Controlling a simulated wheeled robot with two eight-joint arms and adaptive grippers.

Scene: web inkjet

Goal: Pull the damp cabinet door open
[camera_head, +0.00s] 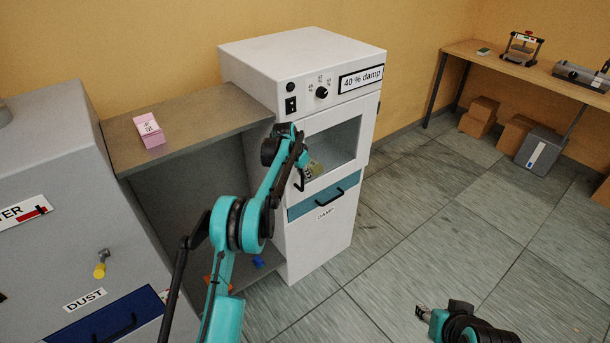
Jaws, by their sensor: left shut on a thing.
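The damp cabinet (255,55) is a tall white box labelled "40 % damp", with a switch and a knob on top of its front. Its white-framed door (345,130) has a window and looks flush with the front; a small gap cannot be ruled out. A dark door handle (300,180) shows at the door's left side. My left gripper (301,165) is at that handle and shut on it; its fingers are partly hidden by my arm. My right gripper (423,313) is low over the floor, away from the cabinet, its jaw opening too small to judge.
Below the door is a teal drawer (310,202) with a black handle. A grey shelf unit (190,125) with a pink box (149,131) adjoins on the left, beside a grey machine (60,160).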

